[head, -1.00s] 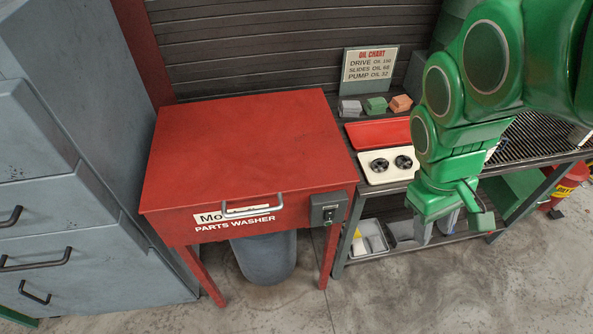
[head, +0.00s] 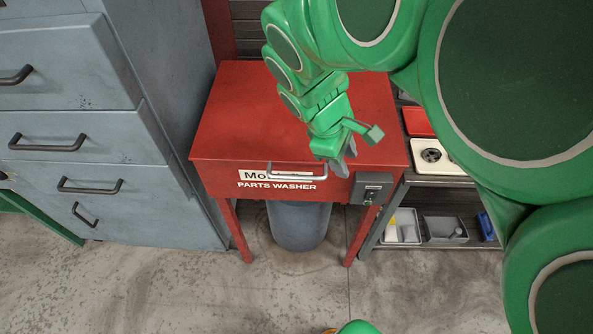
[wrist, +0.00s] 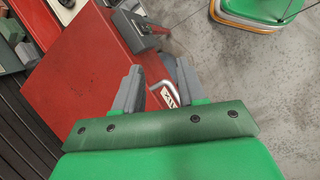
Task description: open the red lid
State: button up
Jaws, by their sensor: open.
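The red lid (head: 235,115) is the flat top of the parts washer and lies closed. A silver bar handle (head: 290,176) is on its front edge; it also shows in the wrist view (wrist: 168,94), partly hidden by a finger. My gripper (head: 345,163) is over the front edge of the lid, close to the handle's right end. In the wrist view my gripper (wrist: 155,82) has its two grey fingers apart, with red lid and part of the handle visible between them. I cannot tell whether a finger touches the handle.
A grey switch box (head: 371,188) sits on the washer's front, right of the handle. A blue-grey drum (head: 298,225) stands below. A grey drawer cabinet (head: 95,150) stands close on the left. A bench with a white tray (head: 450,155) is on the right. Floor in front is mostly clear.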

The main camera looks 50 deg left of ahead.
aim_at(299, 176)
jog(key=s+a+f+n+t+y, duration=0.1)
jog(key=s+a+f+n, duration=0.25)
jog(key=s+a, duration=0.6)
jog(key=shift+n, duration=0.45)
jog(key=shift+w+f, duration=0.8)
jog(key=shift+f, duration=0.35)
jog(key=shift+w+f, duration=0.8)
jog(key=shift+f, duration=0.35)
jog(key=shift+w+f, duration=0.8)
jog(key=shift+f, duration=0.35)
jog(key=shift+c, duration=0.3)
jog(key=shift+d, duration=0.1)
grip_shut()
